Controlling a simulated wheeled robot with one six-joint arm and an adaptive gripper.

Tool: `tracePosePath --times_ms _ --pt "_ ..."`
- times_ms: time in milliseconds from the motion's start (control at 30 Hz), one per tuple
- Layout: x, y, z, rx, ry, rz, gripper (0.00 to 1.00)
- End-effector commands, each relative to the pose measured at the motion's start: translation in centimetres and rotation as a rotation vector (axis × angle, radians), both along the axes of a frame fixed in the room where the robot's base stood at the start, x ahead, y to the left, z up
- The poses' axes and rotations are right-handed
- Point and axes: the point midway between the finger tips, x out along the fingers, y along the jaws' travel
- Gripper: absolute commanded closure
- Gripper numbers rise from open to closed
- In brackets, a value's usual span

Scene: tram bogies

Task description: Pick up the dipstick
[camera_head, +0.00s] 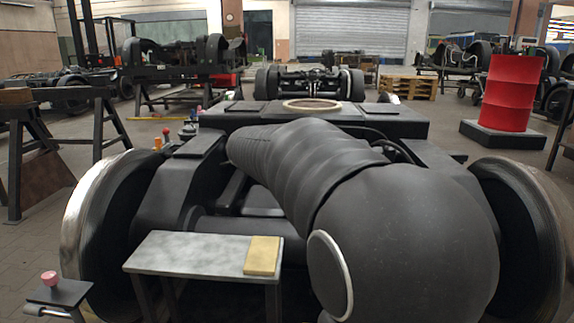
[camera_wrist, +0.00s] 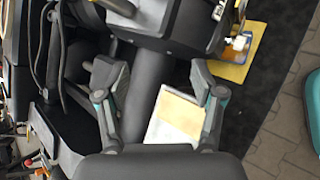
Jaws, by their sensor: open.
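I cannot make out the dipstick for certain in either view. In the wrist view a thin yellow piece (camera_wrist: 241,16) stands at the edge of a dark housing (camera_wrist: 185,25) at the top; I cannot tell if it is the dipstick. My gripper (camera_wrist: 155,77) is open and empty in the wrist view, with its fingers spread over the bogie parts. In the head view my dark arm fills the middle and right, and the gripper is hidden. The bogie (camera_head: 405,122) lies in front of me with a large wheel on each side.
A small grey table (camera_head: 190,252) with a yellow pad (camera_head: 262,255) stands at the front; the pad also shows between the fingers (camera_wrist: 180,118). A pink knob (camera_head: 48,278) is at the lower left. A red barrel (camera_head: 511,93) stands at the right. A trestle (camera_head: 50,140) is at the left.

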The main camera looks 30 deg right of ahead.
Motion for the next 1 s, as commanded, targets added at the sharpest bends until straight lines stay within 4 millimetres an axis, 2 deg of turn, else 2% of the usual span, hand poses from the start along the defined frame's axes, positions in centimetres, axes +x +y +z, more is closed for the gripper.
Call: tracePosePath --times_ms 33,200,400,633,1000 --pt "2.0 -1.5 0.4 -0.067 0.062 0.033 0.33" --pt "7.4 -5.8 1.6 -0.294 0.273 0.145 0.33" --pt "11.3 -8.9 2.2 -0.465 0.451 0.216 0.33" --pt "12.7 -10.7 2.0 -0.522 0.514 0.237 0.33" --pt "14.0 -16.4 -0.2 -0.519 0.511 0.236 0.33"
